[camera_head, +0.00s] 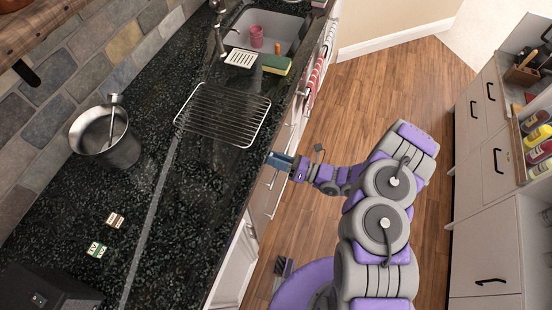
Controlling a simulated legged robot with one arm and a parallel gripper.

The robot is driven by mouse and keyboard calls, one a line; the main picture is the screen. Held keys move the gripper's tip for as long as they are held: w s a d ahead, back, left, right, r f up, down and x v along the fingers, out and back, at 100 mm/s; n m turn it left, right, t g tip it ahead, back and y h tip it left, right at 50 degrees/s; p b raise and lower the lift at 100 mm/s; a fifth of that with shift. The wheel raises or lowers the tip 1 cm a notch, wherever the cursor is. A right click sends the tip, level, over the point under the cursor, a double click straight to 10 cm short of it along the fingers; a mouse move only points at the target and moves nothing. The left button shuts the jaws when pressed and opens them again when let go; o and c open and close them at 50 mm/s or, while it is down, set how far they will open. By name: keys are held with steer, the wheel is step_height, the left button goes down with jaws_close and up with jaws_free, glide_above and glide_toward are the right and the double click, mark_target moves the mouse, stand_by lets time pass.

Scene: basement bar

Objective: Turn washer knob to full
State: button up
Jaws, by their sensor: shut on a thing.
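My gripper (276,160) is at the front edge of the black speckled counter (200,190), to the right of the wire rack, with its dark blue fingers pointing left. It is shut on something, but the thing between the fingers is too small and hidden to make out. No washer knob can be picked out in this view. The white fronts (240,262) below the counter edge show only as a narrow, steep strip, partly hidden by the counter. My purple and grey arm reaches in from the lower right.
On the counter are a wire rack (223,113), a metal bucket (105,140), two small boxes (97,250) and a dark appliance (45,292). A sink (268,30) is at the far end.

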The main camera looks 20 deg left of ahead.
steer(key=o, duration=1)
steer(key=shift+w, duration=0.1)
steer(key=shift+o, duration=0.2)
steer(key=shift+d, duration=0.1)
steer(key=s+d+f+p, duration=0.1)
steer(key=d+f+p, duration=0.1)
steer(key=d, duration=1.5)
steer(key=shift+s+d+p, duration=0.15)
steer(key=shift+p, duration=0.7)
steer(key=s+a+r+n+g+h, duration=0.25)
steer(key=r+n, duration=0.25)
steer(key=r, duration=0.3)
steer(key=s+a+r+n+g+h, duration=0.2)
steer(key=r+n+g, duration=0.2)
steer(key=r+n, duration=0.3)
steer(key=s+a+r+n+g+h, duration=0.2)
steer(key=s+r+n+g, duration=0.15)
steer(key=r, duration=0.55)
steer(key=s+d+r+n+t+h, duration=0.3)
steer(key=s+d+r+n+h, duration=0.2)
steer(key=s+d, duration=0.3)
steer(key=s+d+r+n+t+h, duration=0.3)
steer(key=s+d+r+n+h, duration=0.1)
steer(key=s+d+h, duration=0.3)
steer(key=shift+s+d+r+n+t+h, duration=0.4)
steer(key=shift+s+n, duration=0.25)
steer(key=shift+s, duration=0.5)
